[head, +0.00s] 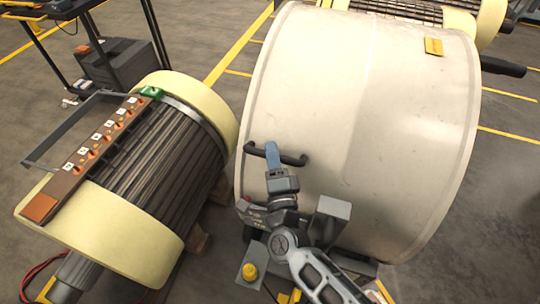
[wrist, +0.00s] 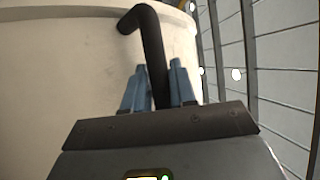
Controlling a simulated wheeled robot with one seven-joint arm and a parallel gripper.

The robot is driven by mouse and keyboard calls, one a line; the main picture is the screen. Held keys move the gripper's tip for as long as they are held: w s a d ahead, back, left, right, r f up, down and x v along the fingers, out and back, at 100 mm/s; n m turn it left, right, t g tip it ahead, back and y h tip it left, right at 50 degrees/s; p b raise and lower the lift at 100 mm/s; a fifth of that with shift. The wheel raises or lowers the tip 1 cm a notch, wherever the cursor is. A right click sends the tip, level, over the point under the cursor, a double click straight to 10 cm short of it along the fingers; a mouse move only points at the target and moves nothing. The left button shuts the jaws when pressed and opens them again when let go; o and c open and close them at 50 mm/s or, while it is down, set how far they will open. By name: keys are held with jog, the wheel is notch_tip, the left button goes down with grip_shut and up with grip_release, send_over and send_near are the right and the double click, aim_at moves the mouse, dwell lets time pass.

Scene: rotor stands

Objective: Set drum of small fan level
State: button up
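A large cream drum (head: 345,110) fills the right of the head view and the left of the wrist view (wrist: 60,70). Its black bar handle (head: 293,160) is on the lower left of its curved face. My gripper (head: 272,157) is at the middle of this handle. In the wrist view the black handle (wrist: 152,45) passes between the two blue fingers (wrist: 157,85), which sit close against both sides of it. A small yellow plate (head: 433,46) is on the drum's upper right. Whether the drum is level cannot be told.
A ribbed rotor with cream end rings (head: 170,155) and a brown strip of copper pieces (head: 85,165) lies close on the left. A grey box with a yellow button (head: 250,272) stands low beside my arm. A black cart (head: 125,60) is behind left.

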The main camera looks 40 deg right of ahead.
jog(key=shift+o, duration=0.4)
jog(key=shift+s+d+r, duration=0.1)
jog(key=shift+s+d, duration=0.1)
jog(key=shift+s, duration=0.05)
jog(key=shift+s+a+f, duration=0.2)
jog(key=shift+s+a, duration=0.1)
jog(key=shift+s, duration=0.1)
jog(key=b+v, duration=0.1)
jog(key=v, duration=0.5)
jog(key=shift+s+a+b, duration=0.15)
jog(key=shift+s+b, duration=0.15)
jog(key=shift+s, duration=0.05)
